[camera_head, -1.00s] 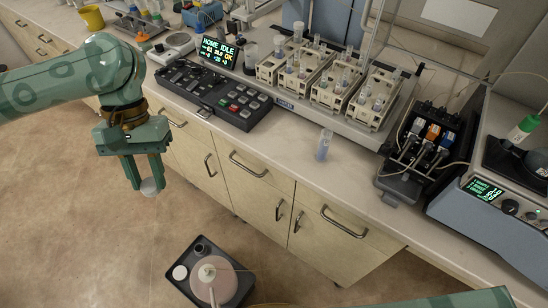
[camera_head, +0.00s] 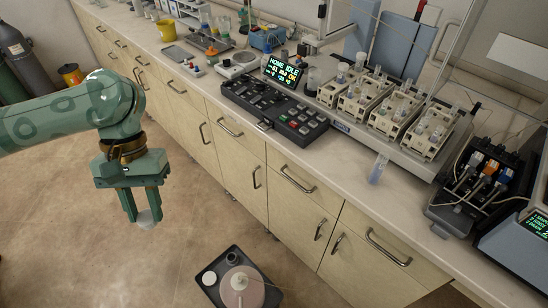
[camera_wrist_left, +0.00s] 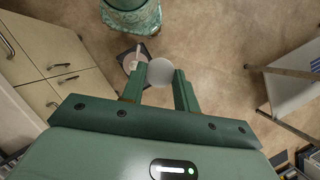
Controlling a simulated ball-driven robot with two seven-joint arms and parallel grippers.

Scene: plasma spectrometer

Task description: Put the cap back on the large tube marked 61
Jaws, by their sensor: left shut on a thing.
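My left gripper (camera_head: 145,212) is shut on a round white cap (camera_head: 146,220) and holds it in the air over the floor, left of the bench. In the left wrist view the cap (camera_wrist_left: 160,72) shows between the fingertips of the gripper (camera_wrist_left: 161,84). A large bluish, translucent tube (camera_head: 377,170) stands apart from it near the bench's front edge, below the racks. Its marking is too small to read. My right gripper is out of view.
Cream racks (camera_head: 415,118) with several smaller tubes stand behind the large tube. A black keypad console (camera_head: 275,108) is to their left and a black pump unit (camera_head: 478,190) to the right. Cabinet fronts (camera_head: 255,180) with handles lie below the bench (camera_head: 330,155).

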